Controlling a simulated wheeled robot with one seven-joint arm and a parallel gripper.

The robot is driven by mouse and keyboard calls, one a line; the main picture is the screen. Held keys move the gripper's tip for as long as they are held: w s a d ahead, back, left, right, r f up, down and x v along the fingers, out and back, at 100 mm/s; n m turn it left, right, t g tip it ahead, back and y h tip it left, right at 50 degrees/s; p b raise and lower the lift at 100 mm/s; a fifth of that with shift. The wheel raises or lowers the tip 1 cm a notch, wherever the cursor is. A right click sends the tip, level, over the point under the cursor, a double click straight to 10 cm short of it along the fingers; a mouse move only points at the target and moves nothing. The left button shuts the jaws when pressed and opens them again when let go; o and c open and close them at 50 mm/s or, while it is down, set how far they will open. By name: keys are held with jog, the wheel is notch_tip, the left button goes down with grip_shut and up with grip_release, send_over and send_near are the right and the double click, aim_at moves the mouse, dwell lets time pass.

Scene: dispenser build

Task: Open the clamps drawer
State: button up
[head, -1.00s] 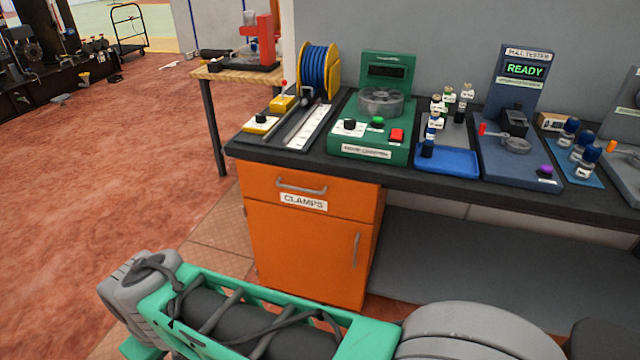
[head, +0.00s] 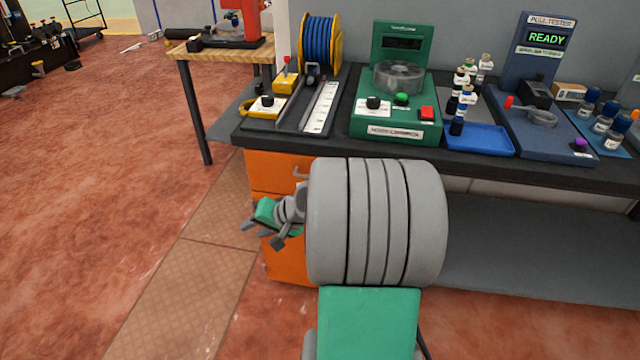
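The clamps drawer (head: 268,172) is the orange top drawer of the cabinet under the black bench, and it looks shut. Only its left part shows in the head view. My arm's large grey joint covers its right part and its label. A bit of the drawer handle (head: 300,174) shows beside that joint. My gripper (head: 263,235) is small in view, in front of the cabinet's left side and below the handle level. Its two dark fingertips look spread apart, with nothing seen between them. It appears apart from the handle.
The black bench top (head: 240,133) overhangs the drawer and carries a green machine (head: 395,118), a blue cable spool (head: 320,42) and a blue tray (head: 480,140). A wooden side table (head: 190,52) stands at the left. The floor left of the cabinet is clear.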

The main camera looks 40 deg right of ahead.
jog(key=s+d+r+m+t+h+b, duration=0.1)
jog(key=d+m+t+h, duration=0.2)
jog(key=d, duration=0.5)
jog(key=s+d+m+t, duration=0.2)
jog(key=d+m, duration=0.3)
jog(key=d, duration=0.2)
jog(key=s+d+r+m+t+h+b, duration=0.1)
jog(key=d+m+t+h, duration=0.2)
jog(key=d, duration=0.5)
jog(key=shift+m+y, duration=0.4)
jog(key=shift+m, duration=0.2)
jog(key=w, duration=0.2)
jog(key=w+f, duration=0.1)
jog(key=w, duration=0.4)
jog(key=shift+d+f, duration=0.2)
jog(key=shift+d, duration=0.05)
jog(key=shift+w+d, duration=0.1)
jog(key=shift+w, duration=0.15)
jog(key=shift+c, duration=0.3)
grip_shut()
